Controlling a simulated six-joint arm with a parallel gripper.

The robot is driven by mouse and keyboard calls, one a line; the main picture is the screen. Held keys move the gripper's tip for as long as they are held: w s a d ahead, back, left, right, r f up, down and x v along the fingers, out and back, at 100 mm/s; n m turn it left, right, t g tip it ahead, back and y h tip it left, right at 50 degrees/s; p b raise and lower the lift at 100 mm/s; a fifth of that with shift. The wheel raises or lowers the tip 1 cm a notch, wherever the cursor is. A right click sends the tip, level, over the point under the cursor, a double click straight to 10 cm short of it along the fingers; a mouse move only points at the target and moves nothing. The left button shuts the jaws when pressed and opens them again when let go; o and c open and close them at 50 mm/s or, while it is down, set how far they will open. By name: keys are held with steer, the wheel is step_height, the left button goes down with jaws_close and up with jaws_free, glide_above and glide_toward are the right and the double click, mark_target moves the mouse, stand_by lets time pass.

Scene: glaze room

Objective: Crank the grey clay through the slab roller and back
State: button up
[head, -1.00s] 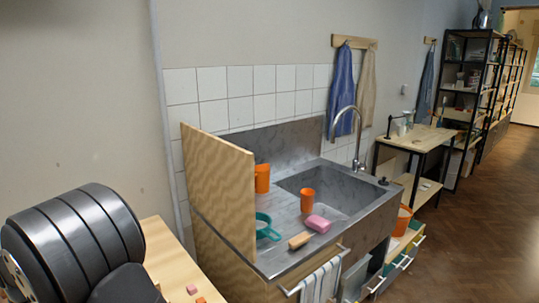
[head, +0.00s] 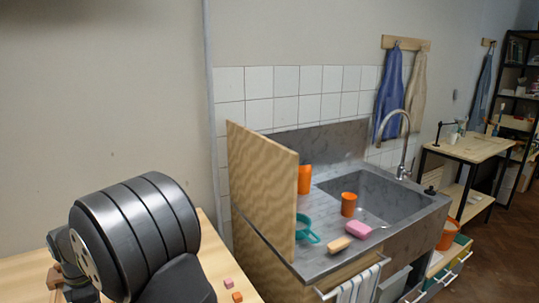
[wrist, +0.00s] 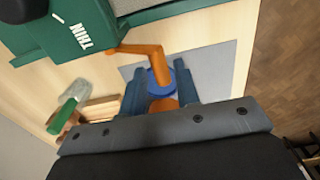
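In the wrist view the green slab roller (wrist: 75,27) fills the upper left, with a label reading THIN upside down. Its orange crank (wrist: 140,49) reaches out from the green housing and bends toward me. The crank handle (wrist: 160,78), orange with a blue collar, lies between the two blue fingers of my gripper (wrist: 161,88). The fingers seem to touch it on both sides. A strip of grey roller bed (wrist: 150,8) shows at the top edge. I cannot make out the grey clay. The roller is not in the head view.
A flat grey sheet (wrist: 213,70) lies on the wooden table under the crank. A green-handled tool (wrist: 62,115) and wooden pieces (wrist: 98,110) lie left of my gripper. The head view shows a steel sink (head: 365,190), a wooden panel (head: 262,190) and small pink and orange blocks (head: 237,297).

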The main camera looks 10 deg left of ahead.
steer(key=shift+r, duration=2.45)
step_height(320, 180, down, 7)
steer(key=shift+s+d, duration=0.3)
steer(key=shift+a, duration=0.1)
steer(key=shift+w+a+r, duration=0.2)
steer(key=shift+w+r, duration=0.1)
steer(key=shift+r, duration=0.05)
step_height(320, 180, up, 6)
steer(key=shift+f, duration=0.1)
step_height(320, 180, down, 6)
steer(key=shift+s, duration=0.1)
steer(key=shift+w+a+r, duration=0.2)
steer(key=shift+w+r, duration=0.15)
